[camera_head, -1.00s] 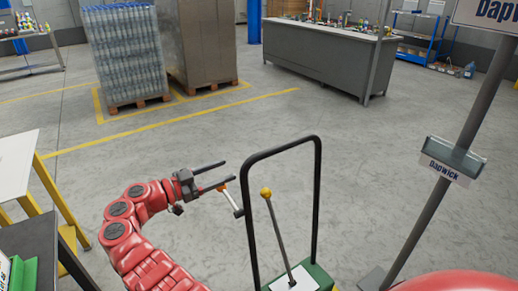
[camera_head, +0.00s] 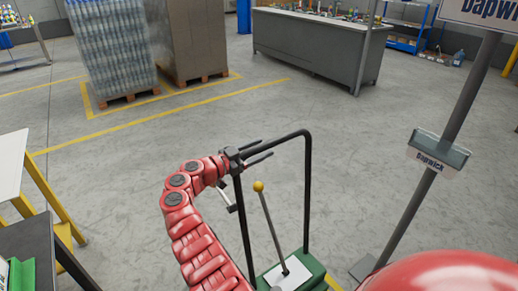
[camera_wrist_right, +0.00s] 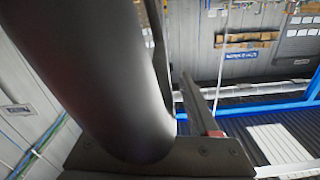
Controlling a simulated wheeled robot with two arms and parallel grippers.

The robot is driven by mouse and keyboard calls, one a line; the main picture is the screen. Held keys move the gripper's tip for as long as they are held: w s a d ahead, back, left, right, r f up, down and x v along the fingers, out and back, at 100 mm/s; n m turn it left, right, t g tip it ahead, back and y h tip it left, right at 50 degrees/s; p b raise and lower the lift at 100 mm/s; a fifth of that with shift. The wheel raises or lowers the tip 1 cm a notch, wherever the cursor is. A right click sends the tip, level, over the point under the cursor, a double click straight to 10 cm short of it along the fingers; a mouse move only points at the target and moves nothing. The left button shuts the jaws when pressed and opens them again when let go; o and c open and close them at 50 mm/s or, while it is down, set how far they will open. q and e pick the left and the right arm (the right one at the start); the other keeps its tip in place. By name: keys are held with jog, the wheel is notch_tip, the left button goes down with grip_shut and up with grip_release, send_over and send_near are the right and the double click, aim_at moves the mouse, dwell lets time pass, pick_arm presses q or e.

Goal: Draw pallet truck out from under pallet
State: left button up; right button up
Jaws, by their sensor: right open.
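The truck shows at the bottom centre of the head view as a green body (camera_head: 312,268) with a tall black loop handle (camera_head: 307,190). A grey lever with a yellow knob (camera_head: 259,186) stands inside the loop. My right gripper (camera_head: 267,148) is open at the loop's upper left corner, its two dark fingers pointing right along the top bar. In the right wrist view a thick dark tube (camera_wrist_right: 100,70) fills the left side, very close to the gripper's finger; I cannot tell if they touch. The forks and the pallet over them are out of view. My left gripper is not in view.
A sign post (camera_head: 425,185) stands right of the truck. A table with yellow legs (camera_head: 50,200) is at the left. Loaded pallets (camera_head: 118,50) and a grey workbench (camera_head: 315,50) stand farther back. The floor between is clear.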

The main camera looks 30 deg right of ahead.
grip_shut()
dwell(1.4)
